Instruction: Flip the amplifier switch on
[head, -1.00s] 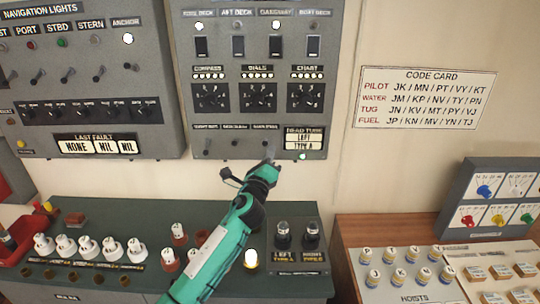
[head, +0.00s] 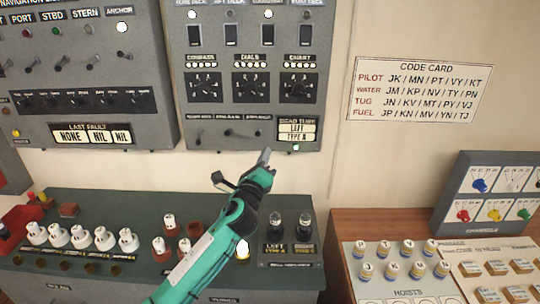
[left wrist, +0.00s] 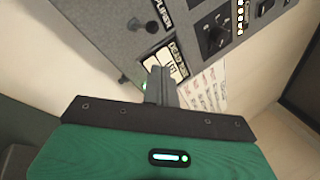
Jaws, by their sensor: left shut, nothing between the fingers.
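The amplifier switch (head: 259,132) is the rightmost small lever in the bottom row of the grey wall panel. In the left wrist view its dark knob (left wrist: 135,23) shows beside a label partly cut off, ending in "PLIFIER". I cannot tell which way the lever is set. My left gripper (head: 264,157) is shut and empty, its tips just below the switch at the panel's lower edge, apart from the lever in the picture. The shut fingers (left wrist: 160,85) also show in the left wrist view, near the dead tube readout. My right gripper is not in view.
The dead tube readout (head: 297,132) and a lit green lamp (head: 296,147) sit right of the switch. Below is a green console (head: 100,200) with white-topped tubes and two sockets (head: 290,225). The wall between panel and console is bare.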

